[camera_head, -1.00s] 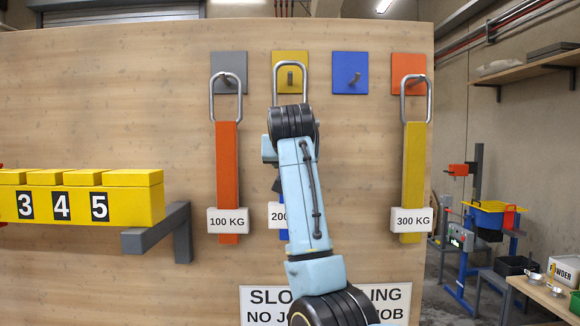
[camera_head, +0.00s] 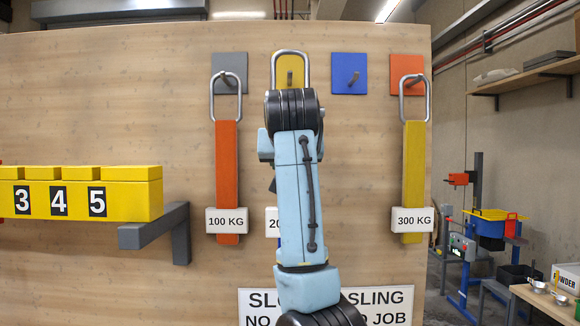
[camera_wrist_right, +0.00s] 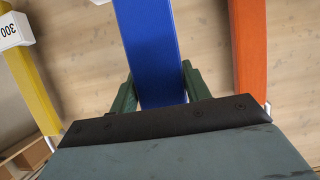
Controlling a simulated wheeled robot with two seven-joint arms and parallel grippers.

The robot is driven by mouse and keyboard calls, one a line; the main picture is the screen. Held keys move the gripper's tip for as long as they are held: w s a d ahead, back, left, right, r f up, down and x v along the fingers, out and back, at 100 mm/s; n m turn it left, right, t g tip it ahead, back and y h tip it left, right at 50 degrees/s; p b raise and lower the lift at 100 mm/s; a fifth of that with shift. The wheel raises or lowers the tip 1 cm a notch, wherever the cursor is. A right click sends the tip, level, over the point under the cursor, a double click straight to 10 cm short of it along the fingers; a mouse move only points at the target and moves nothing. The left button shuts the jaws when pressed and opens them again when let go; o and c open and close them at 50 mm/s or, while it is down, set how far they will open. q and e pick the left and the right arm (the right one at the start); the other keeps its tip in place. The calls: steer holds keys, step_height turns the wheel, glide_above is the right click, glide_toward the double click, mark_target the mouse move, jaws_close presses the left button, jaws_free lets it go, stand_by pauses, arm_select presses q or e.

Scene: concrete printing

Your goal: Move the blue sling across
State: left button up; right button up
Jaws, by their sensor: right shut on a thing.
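The blue sling (camera_wrist_right: 150,45) runs between the two green fingers of my right gripper (camera_wrist_right: 160,88) in the right wrist view; they are shut on its strap. In the head view my right arm hides the strap and the gripper. The sling's metal ring (camera_head: 290,53) shows above my wrist, in front of the yellow hook plate (camera_head: 281,82). Its top is well above the hook; I cannot tell if the ring is clear of it. A sliver of the sling's white tag (camera_head: 272,222) shows left of my arm. The blue hook plate (camera_head: 349,73) has an empty hook. My left gripper is out of view.
The orange 100 KG sling (camera_head: 227,165) hangs by the grey plate (camera_head: 229,73). The yellow 300 KG sling (camera_head: 413,165) hangs by the orange plate (camera_head: 407,73). Yellow numbered boxes (camera_head: 80,193) stand on a bracket at left. The board between my arm and the yellow sling is clear.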

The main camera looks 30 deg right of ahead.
steer(key=shift+s+a+b, duration=0.3)
steer(key=shift+s+a, duration=0.15)
steer(key=shift+s, duration=0.3)
steer(key=shift+s+a+b, duration=0.35)
steer(key=shift+s+a, duration=0.15)
steer(key=shift+s, duration=0.25)
steer(key=shift+s+a+b, duration=0.3)
steer(key=shift+s+a, duration=0.15)
steer(key=shift+s, duration=0.3)
steer(key=shift+r, duration=0.1)
steer(key=s+d+m+g+p, duration=0.35)
steer(key=s+d, duration=0.45)
steer(key=d, duration=0.3)
steer(key=w+d+f+h+p, duration=0.1)
steer(key=w+d+p, duration=0.2)
steer(key=w+d, duration=0.3)
steer(key=w, duration=0.3)
steer(key=shift+f, duration=0.25)
steer(key=shift+n, duration=0.25)
stand_by(0.3)
